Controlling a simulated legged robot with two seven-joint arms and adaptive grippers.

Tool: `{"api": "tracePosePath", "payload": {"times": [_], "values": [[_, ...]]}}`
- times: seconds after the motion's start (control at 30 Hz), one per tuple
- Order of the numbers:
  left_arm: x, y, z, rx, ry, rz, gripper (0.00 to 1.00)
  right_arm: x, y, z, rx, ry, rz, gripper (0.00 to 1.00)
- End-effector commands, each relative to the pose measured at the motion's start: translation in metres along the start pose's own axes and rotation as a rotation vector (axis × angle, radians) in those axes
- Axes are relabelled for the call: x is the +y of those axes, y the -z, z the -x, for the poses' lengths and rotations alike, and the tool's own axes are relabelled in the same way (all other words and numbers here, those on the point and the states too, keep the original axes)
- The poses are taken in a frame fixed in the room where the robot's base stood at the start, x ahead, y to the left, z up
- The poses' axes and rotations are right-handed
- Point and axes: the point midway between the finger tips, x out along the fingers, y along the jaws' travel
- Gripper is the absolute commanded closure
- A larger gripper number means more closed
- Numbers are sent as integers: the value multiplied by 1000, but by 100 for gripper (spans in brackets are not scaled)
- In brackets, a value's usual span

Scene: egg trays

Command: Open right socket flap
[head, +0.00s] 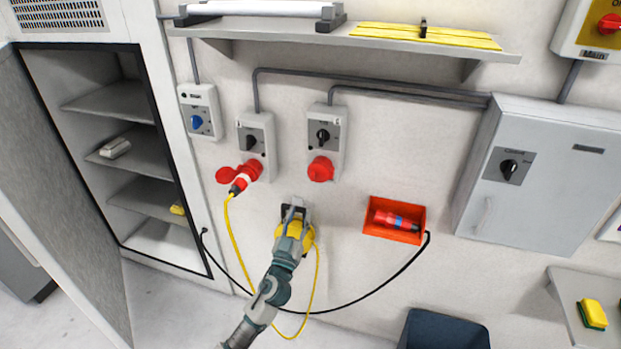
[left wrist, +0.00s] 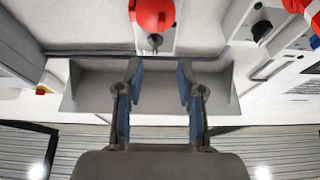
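The right socket (head: 326,140) is a grey wall box with a black knob and a round red flap (head: 321,169), which looks closed. In the left wrist view the red flap (left wrist: 152,14) is at the top centre, beyond the fingertips. My left gripper (head: 296,208) is below and left of this socket in the head view, apart from it. In the left wrist view my left gripper (left wrist: 161,72) has its two fingers spread, with nothing between them. My right gripper is not in view.
The left socket (head: 256,140) has a red-and-white plug (head: 244,178) in it, with a yellow cable. A yellow thing (head: 308,235) is partly hidden behind my left gripper. An orange box (head: 393,235) holds a red-and-blue connector (head: 396,219). A shelf (head: 350,38) juts out above.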

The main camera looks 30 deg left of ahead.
Motion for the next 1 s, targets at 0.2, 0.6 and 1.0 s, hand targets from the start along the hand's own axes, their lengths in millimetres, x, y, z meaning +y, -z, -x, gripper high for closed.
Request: {"api": "tracePosePath", "payload": {"times": [0.2,0.6,1.0], "values": [[-3,2,-56,1,2,0,62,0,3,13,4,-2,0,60],[-3,0,-120,-1,2,1,62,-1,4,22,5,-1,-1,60],[-2,-1,-125,-2,1,1,70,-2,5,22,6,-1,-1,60]]}}
